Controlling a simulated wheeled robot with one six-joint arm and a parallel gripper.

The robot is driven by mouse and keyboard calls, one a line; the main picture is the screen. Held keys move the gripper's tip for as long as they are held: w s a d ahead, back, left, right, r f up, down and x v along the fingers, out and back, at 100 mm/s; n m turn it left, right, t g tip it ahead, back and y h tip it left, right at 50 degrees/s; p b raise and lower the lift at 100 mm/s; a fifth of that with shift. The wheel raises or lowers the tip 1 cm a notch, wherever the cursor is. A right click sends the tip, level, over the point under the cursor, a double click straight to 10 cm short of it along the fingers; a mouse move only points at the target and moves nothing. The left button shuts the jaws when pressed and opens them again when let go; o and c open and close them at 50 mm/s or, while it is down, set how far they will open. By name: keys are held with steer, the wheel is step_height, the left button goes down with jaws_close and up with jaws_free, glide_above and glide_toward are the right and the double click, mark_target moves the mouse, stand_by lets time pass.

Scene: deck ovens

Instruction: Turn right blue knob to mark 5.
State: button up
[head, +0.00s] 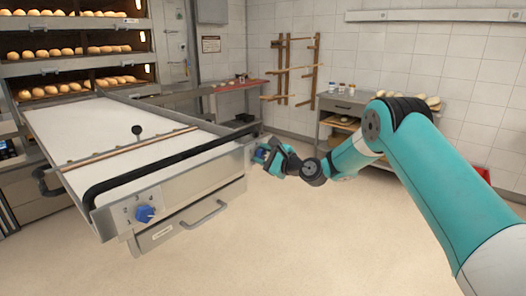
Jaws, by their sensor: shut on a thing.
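My gripper (265,154) is at the right end of the loader's steel front panel (203,184), shut on the right blue knob (260,154). Only a small blue patch of that knob shows between the jaws. Its pointer and marks are too small and covered to read. A second blue knob (145,213) sits on the left part of the same panel, with a few dark marks around it. My gripper is well away from that left knob.
The loader has a pale belt (98,128), a black front bar (165,160) and a bar handle (207,213) below the panel. Ovens with bread (70,52) stand behind. A side table (340,110) stands at the back. The floor in front is clear.

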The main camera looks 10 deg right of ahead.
steer(key=shift+f+m, duration=0.1)
steer(key=shift+m, duration=0.4)
steer(key=o, duration=0.9)
steer(key=shift+d, duration=0.1)
steer(key=b+v, duration=0.4)
steer(key=v, duration=1.3)
steer(key=shift+s+d, duration=0.1)
steer(key=shift+s, duration=0.05)
